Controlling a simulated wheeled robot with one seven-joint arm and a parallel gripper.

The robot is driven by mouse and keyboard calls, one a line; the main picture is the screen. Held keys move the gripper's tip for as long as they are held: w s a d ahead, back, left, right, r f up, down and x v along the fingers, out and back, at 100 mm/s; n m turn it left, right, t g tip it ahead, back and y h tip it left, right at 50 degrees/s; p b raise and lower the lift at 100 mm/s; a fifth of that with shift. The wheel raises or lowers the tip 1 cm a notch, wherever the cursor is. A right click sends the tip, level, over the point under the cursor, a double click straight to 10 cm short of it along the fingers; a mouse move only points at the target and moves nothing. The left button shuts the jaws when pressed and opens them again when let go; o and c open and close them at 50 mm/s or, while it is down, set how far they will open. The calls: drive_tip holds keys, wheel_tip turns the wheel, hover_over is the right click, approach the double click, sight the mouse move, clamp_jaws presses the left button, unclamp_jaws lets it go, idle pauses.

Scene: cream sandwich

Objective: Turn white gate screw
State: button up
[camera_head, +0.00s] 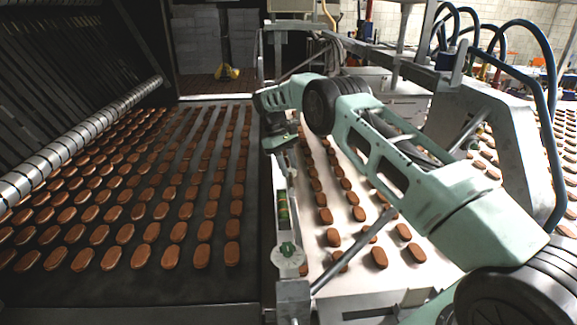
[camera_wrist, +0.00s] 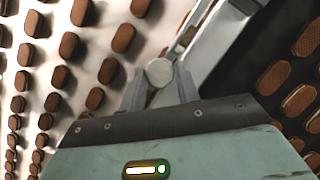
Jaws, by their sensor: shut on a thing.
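The white gate screw (camera_wrist: 159,71) shows in the wrist view as a pale round knob at the end of a grey metal rail (camera_wrist: 208,42). My gripper (camera_wrist: 161,84) is shut on the screw, with one finger on each side of it. In the head view my gripper (camera_head: 284,150) points down over the narrow divider between the dark belt and the white belt. The screw in its fingers cannot be made out there.
The dark belt (camera_head: 100,292) on the left and the white belt (camera_head: 355,210) on the right carry many brown biscuits. A pale green-white knob (camera_head: 288,250) sits on the divider nearer me. A metal frame with blue hoses (camera_head: 548,80) stands at right.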

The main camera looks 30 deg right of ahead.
drive_tip(key=shift+r, duration=0.1)
drive_tip(key=o, duration=1)
wheel_tip(320, 180, up, 10)
drive_tip(key=shift+f+b, duration=0.1)
drive_tip(key=shift+b, duration=1)
